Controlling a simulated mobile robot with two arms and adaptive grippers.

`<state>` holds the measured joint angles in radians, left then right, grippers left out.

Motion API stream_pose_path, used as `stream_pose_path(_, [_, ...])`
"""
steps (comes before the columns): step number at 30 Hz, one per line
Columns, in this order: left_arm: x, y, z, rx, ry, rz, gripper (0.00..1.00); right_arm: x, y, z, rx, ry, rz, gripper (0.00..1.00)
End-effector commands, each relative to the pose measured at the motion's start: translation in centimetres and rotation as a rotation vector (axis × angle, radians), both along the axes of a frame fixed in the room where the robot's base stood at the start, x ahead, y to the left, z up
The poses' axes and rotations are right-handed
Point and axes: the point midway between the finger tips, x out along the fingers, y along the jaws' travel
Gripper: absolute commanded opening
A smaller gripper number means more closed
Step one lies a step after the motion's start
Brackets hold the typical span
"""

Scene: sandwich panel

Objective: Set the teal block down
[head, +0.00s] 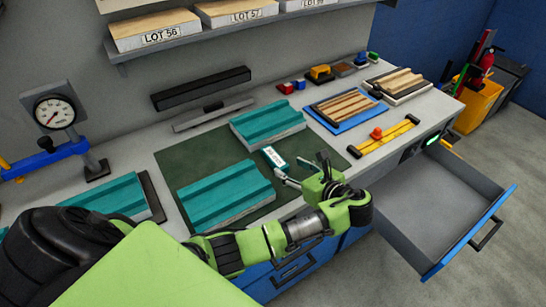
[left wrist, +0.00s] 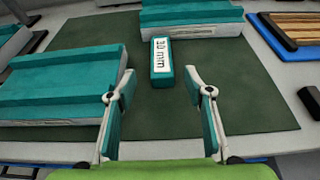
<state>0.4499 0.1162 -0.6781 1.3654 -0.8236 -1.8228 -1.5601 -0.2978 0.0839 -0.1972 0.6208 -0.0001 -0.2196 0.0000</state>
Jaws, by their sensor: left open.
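The small teal block (head: 274,158), with a white label ending in "mm", lies on the dark green mat (head: 232,157). My left gripper (head: 301,169) is open and empty, just on the near side of the block. In the left wrist view its two spread fingers (left wrist: 160,86) frame the block's near end, with the block ahead of the tips and clear space on both sides. My right gripper is not in view.
A grooved teal panel (head: 225,194) lies on the mat's left and another (head: 267,124) at its back. A blue tray with wooden slats (head: 314,107) and a yellow level (head: 384,139) stand to the right. An open drawer (head: 430,205) juts out at the front right.

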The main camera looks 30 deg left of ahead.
Motion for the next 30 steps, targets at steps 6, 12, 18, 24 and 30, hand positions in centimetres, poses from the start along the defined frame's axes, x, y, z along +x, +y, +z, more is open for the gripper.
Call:
stream_pose_path(6, [1.2, 2.8, -1.2, 0.001, 0.000, 0.001, 0.47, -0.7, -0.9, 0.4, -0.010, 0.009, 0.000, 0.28])
stream_pose_path(12, [1.7, 4.1, -1.5, 0.002, 0.000, 0.001, 0.47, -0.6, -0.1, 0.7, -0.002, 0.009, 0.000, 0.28])
stream_pose_path(18, [3.0, 6.7, -2.5, 0.001, 0.001, 0.003, 0.47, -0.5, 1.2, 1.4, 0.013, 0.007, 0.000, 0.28])
stream_pose_path(24, [3.4, 7.7, -3.2, 0.000, 0.000, -0.001, 0.47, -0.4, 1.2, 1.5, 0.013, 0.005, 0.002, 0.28])
stream_pose_path(30, [3.4, 7.7, -3.2, -0.001, 0.000, -0.001, 0.39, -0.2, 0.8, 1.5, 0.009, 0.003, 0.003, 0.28])
